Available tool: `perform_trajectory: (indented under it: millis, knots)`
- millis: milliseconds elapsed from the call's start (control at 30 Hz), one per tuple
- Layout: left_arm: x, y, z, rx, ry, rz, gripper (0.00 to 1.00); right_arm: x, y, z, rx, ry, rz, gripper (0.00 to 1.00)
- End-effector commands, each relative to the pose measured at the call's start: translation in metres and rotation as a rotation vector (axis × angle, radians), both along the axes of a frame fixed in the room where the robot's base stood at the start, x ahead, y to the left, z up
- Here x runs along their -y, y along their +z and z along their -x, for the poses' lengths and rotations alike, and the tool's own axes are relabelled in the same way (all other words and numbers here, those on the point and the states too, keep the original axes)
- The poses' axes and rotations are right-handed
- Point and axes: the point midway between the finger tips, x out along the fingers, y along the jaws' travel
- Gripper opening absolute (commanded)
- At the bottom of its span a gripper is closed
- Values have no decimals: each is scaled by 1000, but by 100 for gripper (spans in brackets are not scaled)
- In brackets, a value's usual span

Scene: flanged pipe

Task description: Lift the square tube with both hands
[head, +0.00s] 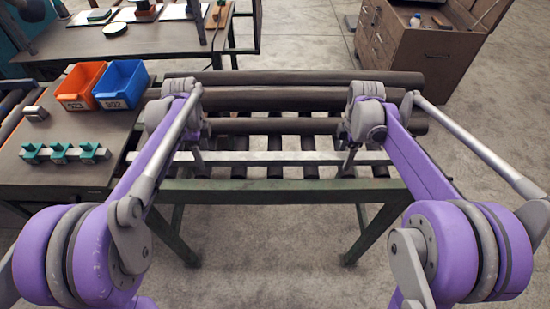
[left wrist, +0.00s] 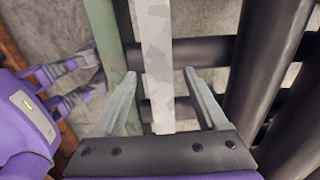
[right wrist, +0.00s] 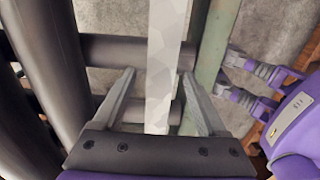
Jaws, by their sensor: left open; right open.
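The square tube (head: 265,157) is a long pale metal bar lying level across dark rollers near the front of a green-framed stand. My left gripper (head: 197,158) is over its left part, pointing down. In the left wrist view the tube (left wrist: 157,50) runs between the open fingers of my left gripper (left wrist: 159,74), with room on both sides. My right gripper (head: 348,160) is over the tube's right part. In the right wrist view the tube (right wrist: 166,50) runs between the open fingers of my right gripper (right wrist: 159,74). I cannot tell how low the fingertips reach.
Several dark round pipes (head: 275,98) lie behind the tube on the stand (head: 270,192). To the left, a bench (head: 80,135) holds an orange bin (head: 82,83), a blue bin (head: 122,84) and green-jawed blocks (head: 63,152). A brown cabinet (head: 425,50) stands at the back right.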

Motion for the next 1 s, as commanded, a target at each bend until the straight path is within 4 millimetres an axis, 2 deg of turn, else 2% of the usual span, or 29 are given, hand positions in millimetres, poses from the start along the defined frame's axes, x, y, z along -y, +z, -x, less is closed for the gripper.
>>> perform_trajectory:
  millis: [267, 667, 1000]
  knots:
    - [0, -1, 0, 0, 0, 0, 73, 0, -1, 0, 0, 0, 0, 73]
    - [0, 0, 0, 0, 0, 0, 1, 0, 0, 0, 0, 0, 0, 1]
    - [0, 0, 0, 0, 0, 0, 0, 0, 0, 0, 0, 0, 0, 0]
